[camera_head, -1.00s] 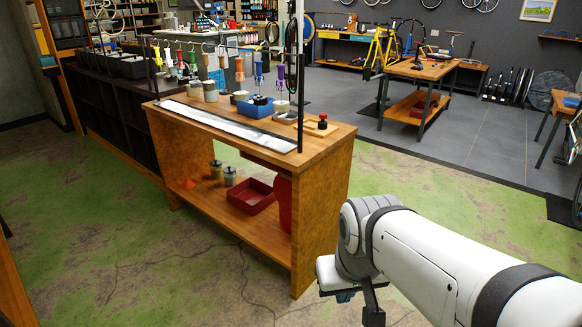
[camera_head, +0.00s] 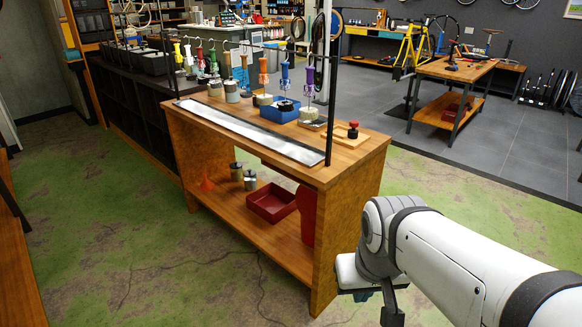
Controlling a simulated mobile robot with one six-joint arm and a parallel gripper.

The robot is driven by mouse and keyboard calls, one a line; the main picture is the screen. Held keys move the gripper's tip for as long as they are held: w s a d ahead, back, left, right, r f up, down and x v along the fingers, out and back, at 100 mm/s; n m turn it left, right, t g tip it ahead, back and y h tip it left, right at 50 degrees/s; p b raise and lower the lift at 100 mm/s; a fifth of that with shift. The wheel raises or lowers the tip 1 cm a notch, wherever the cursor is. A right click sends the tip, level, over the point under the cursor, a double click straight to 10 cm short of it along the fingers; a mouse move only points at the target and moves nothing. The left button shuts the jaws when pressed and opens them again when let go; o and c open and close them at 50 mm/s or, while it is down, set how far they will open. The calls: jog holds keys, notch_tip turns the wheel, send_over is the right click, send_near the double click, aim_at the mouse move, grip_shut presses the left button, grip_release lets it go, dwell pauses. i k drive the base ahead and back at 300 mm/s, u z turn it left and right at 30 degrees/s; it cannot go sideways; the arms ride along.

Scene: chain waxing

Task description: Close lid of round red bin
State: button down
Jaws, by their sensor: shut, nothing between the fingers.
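A red, rounded, upright container (camera_head: 307,217), which looks like the round red bin, stands on the lower shelf of the wooden workbench. It is near the bench's right end, partly hidden by the side panel. Its top is in shadow under the benchtop, and I cannot make out its lid or whether it is open. My white arm enters from the lower right, and its bent joint is in front of the bench's right side panel. The fingers of my gripper do not show, and nothing of mine visibly touches the bin.
Green floor (camera_head: 95,235) in front is clear. Another bench (camera_head: 450,70) stands behind.

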aim_at(307, 199)
jog(key=i, duration=0.55)
jog(key=z, duration=2.45)
jog(key=k, duration=1.6)
jog(key=u, duration=1)
jog(key=i, duration=0.85)
jog(key=z, duration=0.05)
